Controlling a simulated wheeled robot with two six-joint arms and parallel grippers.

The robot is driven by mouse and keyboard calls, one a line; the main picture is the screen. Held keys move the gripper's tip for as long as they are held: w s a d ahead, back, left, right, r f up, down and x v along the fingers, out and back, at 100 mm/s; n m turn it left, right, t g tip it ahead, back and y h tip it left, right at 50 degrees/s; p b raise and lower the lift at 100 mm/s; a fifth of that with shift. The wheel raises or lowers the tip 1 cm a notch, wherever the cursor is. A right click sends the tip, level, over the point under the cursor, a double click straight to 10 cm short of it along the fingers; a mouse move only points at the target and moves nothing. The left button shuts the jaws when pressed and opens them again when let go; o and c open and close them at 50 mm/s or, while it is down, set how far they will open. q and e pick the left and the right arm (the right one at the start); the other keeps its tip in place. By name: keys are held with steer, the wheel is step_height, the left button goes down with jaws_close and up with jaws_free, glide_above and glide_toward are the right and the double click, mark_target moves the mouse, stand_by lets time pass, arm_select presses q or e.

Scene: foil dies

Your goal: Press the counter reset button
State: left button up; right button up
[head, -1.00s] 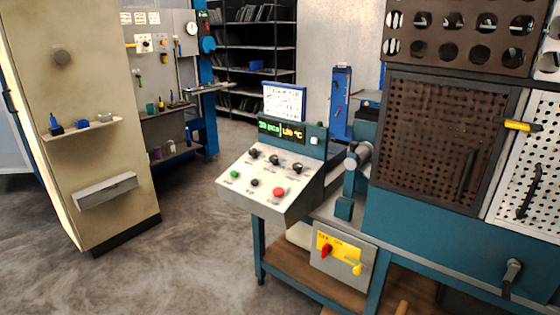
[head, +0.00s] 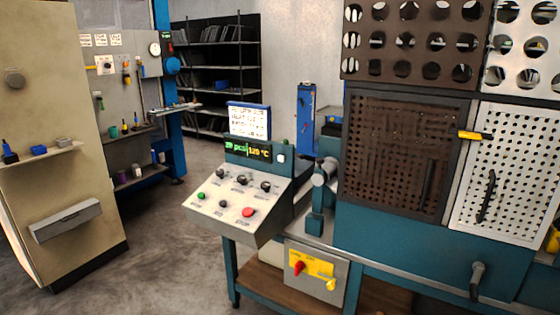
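The control console (head: 226,219) stands left of the machine, its sloped white face towards me. Three black knobs, one of them the middle knob (head: 241,180), form its upper row. Below are a green button (head: 201,196), a small black button (head: 223,204) and a red button (head: 248,212). The lit display (head: 247,151) shows a piece count and 120 °C. A small pale button (head: 281,158) sits right of the display. The labels are too small to read, so I cannot tell which is the counter reset. Neither gripper is in view.
A grey switch box (head: 315,275) with a red and yellow switch hangs below the console. Perforated guards (head: 405,150) fill the right. A beige cabinet (head: 60,110) with a small shelf stands at the left. Open floor (head: 165,255) lies between cabinet and console.

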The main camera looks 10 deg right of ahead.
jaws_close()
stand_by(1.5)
